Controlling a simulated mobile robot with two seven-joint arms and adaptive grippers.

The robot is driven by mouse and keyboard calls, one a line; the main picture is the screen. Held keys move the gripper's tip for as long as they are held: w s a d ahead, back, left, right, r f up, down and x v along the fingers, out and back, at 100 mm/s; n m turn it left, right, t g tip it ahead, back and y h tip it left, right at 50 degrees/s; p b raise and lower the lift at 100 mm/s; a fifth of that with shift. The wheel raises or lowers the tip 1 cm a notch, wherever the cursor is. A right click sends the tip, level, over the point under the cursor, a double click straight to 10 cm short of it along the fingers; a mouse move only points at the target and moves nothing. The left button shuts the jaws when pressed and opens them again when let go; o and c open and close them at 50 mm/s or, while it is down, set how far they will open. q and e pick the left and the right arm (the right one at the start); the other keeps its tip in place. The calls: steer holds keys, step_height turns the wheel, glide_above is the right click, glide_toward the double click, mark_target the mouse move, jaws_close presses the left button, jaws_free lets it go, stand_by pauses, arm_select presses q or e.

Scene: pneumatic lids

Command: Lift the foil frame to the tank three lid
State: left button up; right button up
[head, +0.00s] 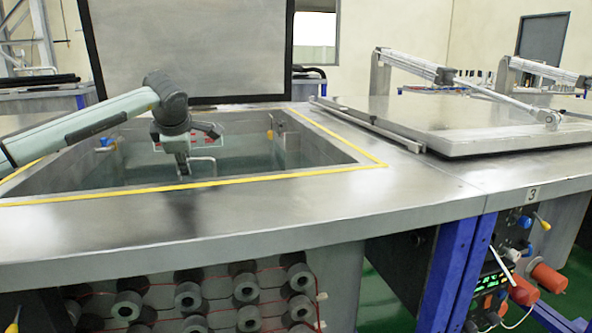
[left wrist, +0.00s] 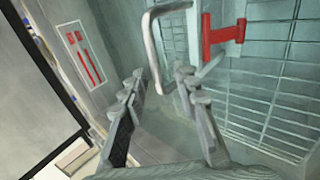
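My left arm reaches into the open tank (head: 375,162) in the head view, and its gripper (head: 181,166) points down inside it. In the left wrist view my left gripper (left wrist: 158,80) is open, its two fingers apart. A bent metal handle (left wrist: 151,45) lies just beyond the fingertips, its lower end between them; it also shows in the head view (head: 204,159). Behind it are a wire grid (left wrist: 265,85) and a red bracket (left wrist: 222,38); I cannot tell which of these belong to the foil frame. The tank three lid (head: 440,120) is shut at the right. My right gripper is not in view.
A raised grey lid (head: 190,50) stands behind the open tank. Yellow tape (head: 290,176) edges the opening. A pneumatic cylinder (head: 412,66) reaches over the shut lid. The front steel rim (head: 250,215) is clear.

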arm_select(q)
jaws_close()
steer(key=shift+r, duration=0.1)
steer(key=shift+r+p, duration=0.9)
steer(key=shift+r, duration=0.65)
